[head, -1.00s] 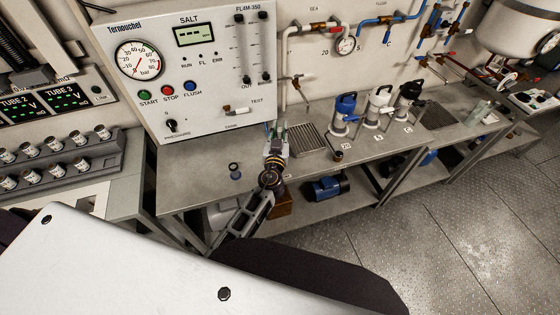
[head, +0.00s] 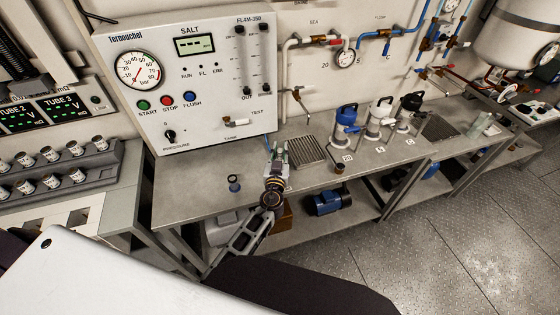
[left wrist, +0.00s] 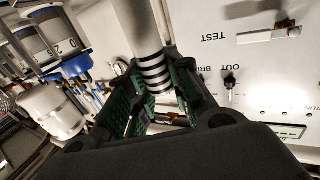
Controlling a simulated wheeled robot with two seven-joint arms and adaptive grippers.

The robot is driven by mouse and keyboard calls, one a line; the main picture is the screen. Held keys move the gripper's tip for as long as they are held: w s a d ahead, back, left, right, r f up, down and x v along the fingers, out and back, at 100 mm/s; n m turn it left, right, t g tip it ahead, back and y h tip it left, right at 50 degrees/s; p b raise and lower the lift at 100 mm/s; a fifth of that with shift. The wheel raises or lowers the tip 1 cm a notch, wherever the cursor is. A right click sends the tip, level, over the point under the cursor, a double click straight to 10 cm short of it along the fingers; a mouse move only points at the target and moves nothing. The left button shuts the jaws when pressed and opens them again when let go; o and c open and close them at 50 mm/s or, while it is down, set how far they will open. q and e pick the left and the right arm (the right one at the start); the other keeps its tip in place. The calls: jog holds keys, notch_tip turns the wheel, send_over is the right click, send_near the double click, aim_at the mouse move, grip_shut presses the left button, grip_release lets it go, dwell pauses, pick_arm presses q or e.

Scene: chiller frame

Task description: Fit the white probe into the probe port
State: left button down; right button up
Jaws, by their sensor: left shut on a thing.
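My left gripper (head: 277,150) is above the front part of the steel bench, left of the drain grate. In the left wrist view, its green-padded fingers (left wrist: 155,110) are closed around the black-ringed end of a white cylinder, which I take to be the white probe (left wrist: 140,28). The probe runs from between the fingers to the top of that view. In the head view the probe cannot be made out clearly. I cannot tell for certain which fitting is the probe port. My right gripper is not in view.
A control panel (head: 185,100) stands behind the bench. A small dark-rimmed round fitting (head: 234,185) is on the bench (head: 200,178) left of my gripper. A drain grate (head: 308,149) and blue, white and black filter housings (head: 346,125) are to the right. Vials stand in a rack (head: 55,185) at left.

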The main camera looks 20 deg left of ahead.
pick_arm(q)
jog(key=shift+f+b, duration=1.35)
jog(key=shift+f, duration=1.15)
jog(key=shift+f, duration=0.15)
jog(key=c, duration=1.3)
grip_release()
